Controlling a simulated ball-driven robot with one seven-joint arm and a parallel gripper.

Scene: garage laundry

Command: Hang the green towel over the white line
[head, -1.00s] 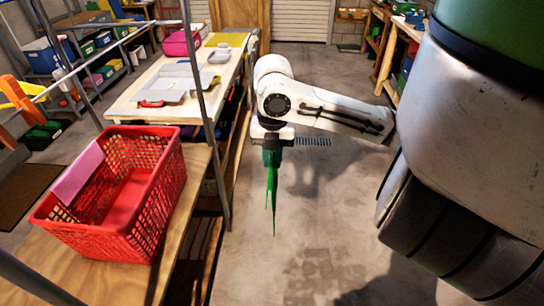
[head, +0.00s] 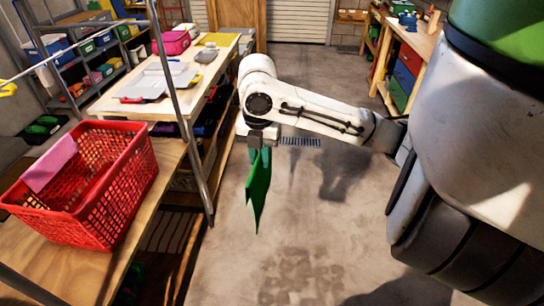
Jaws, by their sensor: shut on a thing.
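The green towel (head: 258,192) hangs down as a narrow, folded strip from my gripper (head: 262,148), which is shut on its top end. The towel's lower end tapers to a point and hangs free above the concrete floor. The gripper and towel are right of the bench and its metal post, apart from both. The white line (head: 28,68) runs at a slant across the upper left, well to the left of the towel. A small yellow thing (head: 8,89) shows by it at the picture's left edge.
A red basket (head: 112,205) with a pink cloth (head: 49,164) over its rim stands on the wooden bench at left. A grey metal post (head: 186,125) rises between bench and towel. Open floor (head: 310,225) lies below and right of the towel. A workbench (head: 408,50) stands at right.

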